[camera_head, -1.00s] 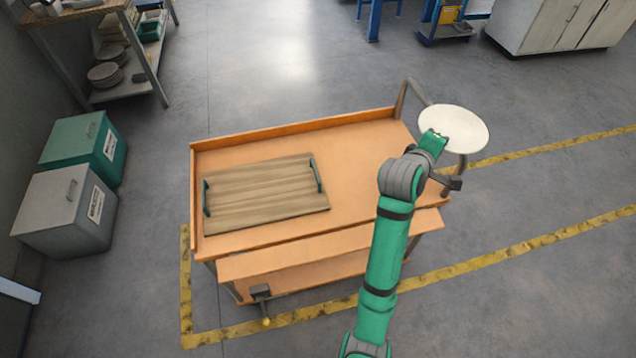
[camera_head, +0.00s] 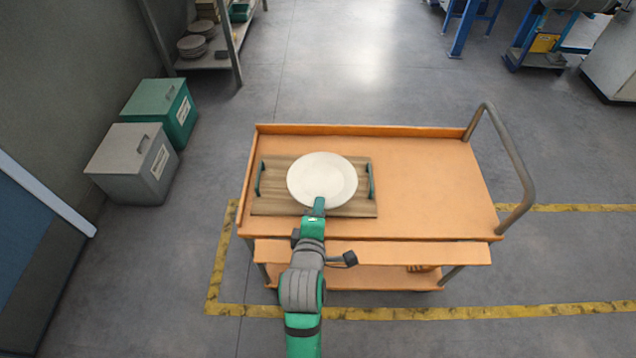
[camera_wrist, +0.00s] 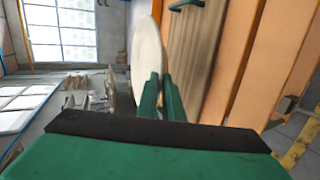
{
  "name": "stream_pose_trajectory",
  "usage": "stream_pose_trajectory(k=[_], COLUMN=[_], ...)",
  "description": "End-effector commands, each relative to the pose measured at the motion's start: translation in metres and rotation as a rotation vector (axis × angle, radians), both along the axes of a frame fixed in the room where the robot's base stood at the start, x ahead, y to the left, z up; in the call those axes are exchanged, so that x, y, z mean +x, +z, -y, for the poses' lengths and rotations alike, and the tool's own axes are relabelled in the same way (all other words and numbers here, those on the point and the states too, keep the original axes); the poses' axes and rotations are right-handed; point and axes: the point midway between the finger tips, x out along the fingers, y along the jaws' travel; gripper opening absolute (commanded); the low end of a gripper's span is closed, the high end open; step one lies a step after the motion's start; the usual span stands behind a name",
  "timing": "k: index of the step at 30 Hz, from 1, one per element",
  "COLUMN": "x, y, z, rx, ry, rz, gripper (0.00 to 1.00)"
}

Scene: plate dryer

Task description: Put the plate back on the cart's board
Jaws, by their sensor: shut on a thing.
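The white plate (camera_head: 322,178) is in my gripper (camera_head: 319,205), which is shut on its near rim. In the head view the plate appears over the wooden board (camera_head: 272,196) with green handles, covering its middle and right part. In the wrist view the plate (camera_wrist: 148,50) is seen nearly edge-on between the green fingers (camera_wrist: 160,95), with the board (camera_wrist: 192,50) to its right. A gap shows between plate and board there, so the plate seems held above the board and roughly parallel to it. The board lies on the left part of the orange cart (camera_head: 430,185).
The cart's right half is clear, with a metal push handle (camera_head: 515,160) at its right end. A green bin (camera_head: 160,110) and a grey bin (camera_head: 132,165) stand left of the cart. A shelf (camera_head: 215,55) with stacked plates is at the back left.

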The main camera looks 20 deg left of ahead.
Motion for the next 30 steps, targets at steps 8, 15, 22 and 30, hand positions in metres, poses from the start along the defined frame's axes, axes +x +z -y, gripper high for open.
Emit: stream_pose_trajectory(k=[8, 15, 22, 30], x=[-0.036, -0.002, 0.046, 0.083], y=[-0.002, -0.017, -0.038, -0.080], z=[-0.031, -0.037, -0.044, -0.048], rx=[-0.001, 0.001, 0.002, 0.000], ry=[0.107, 0.111, 0.112, 0.112], rz=[0.002, 0.003, 0.004, 0.000], gripper=[0.00, 0.00, 0.00, 0.00])
